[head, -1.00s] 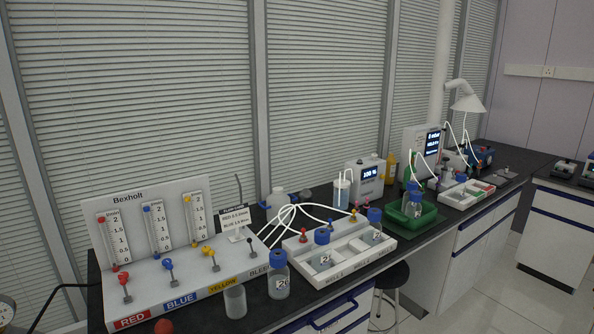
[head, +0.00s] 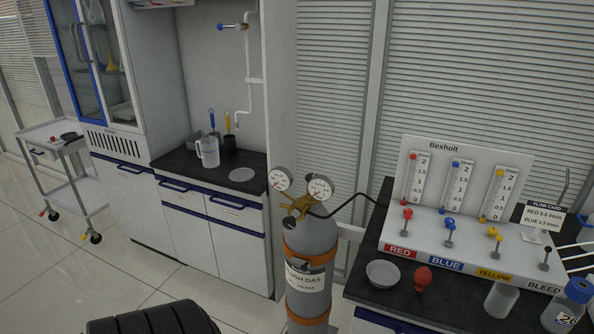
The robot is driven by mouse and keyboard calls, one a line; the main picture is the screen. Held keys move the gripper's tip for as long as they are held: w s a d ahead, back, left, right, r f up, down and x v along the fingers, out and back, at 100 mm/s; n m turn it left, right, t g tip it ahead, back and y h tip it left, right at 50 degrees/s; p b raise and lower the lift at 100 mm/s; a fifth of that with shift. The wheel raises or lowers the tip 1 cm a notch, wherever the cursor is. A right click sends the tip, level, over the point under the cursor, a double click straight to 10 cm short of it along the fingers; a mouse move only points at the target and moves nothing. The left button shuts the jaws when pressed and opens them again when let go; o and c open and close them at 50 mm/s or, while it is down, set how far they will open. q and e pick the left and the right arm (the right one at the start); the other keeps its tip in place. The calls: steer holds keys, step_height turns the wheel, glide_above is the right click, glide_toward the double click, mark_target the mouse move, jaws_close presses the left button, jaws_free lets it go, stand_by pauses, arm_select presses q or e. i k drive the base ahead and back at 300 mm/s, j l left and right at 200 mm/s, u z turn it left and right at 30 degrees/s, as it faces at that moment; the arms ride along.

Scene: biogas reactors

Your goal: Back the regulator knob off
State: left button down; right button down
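The gas cylinder (head: 312,252) stands upright on the floor at the left end of the flow-meter bench, with orange bands and a label ending in "USH GAS". A brass regulator (head: 301,206) sits on its top with two round dial gauges, one on the left (head: 281,179) and one on the right (head: 319,188). The gauge readings are too small to tell. A black hose (head: 358,205) runs from the regulator to the flow-meter panel. Neither of my grippers is in view.
The Bexholt panel (head: 450,148) with red, blue and yellow flow tubes stands on the right bench. A small bowl (head: 383,273) and a red bulb-shaped thing (head: 423,279) sit at its front. A cabinet counter (head: 175,158) stands behind left, a trolley (head: 85,180) further left.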

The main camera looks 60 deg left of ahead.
mark_target(288, 223)
steer(key=u, duration=1.7)
